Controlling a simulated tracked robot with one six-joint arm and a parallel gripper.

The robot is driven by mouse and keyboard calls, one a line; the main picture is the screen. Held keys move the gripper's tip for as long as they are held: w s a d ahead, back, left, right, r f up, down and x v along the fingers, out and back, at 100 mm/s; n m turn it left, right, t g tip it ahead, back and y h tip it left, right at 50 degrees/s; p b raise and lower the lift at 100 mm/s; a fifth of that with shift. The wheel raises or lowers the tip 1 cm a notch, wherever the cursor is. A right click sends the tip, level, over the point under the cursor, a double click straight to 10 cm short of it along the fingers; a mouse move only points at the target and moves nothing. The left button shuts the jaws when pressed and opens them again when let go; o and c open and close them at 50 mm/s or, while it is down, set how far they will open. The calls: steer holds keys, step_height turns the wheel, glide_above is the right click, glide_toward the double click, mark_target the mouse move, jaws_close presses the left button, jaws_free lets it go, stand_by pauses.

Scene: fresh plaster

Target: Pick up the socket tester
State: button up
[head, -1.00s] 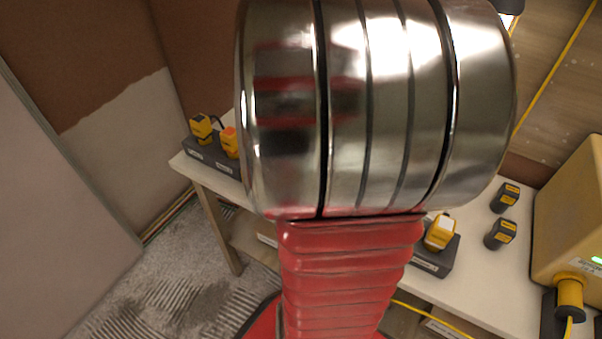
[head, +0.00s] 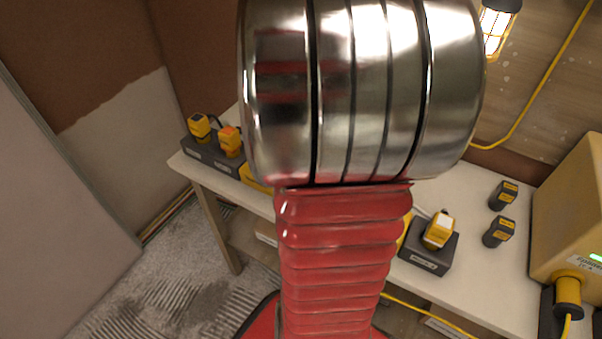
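I cannot tell for sure which thing is the socket tester, as the labels are too small to read. A small yellow device with a pale top (head: 438,230) sits in a dark labelled holder (head: 424,262) right of my arm. At the bench's left end, a yellow device (head: 200,127) and an orange-topped device (head: 229,141) sit in a longer dark holder (head: 193,155). My gripper is not in view. My red-sleeved arm with its shiny metal joint fills the middle and hides part of the bench.
The pale bench (head: 460,285) runs across behind my arm. Two black-and-yellow blocks (head: 503,195) (head: 498,232) stand on its right part. A big yellow box (head: 570,220) with a cable stands at the right edge. A lit caged lamp (head: 495,30) hangs above.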

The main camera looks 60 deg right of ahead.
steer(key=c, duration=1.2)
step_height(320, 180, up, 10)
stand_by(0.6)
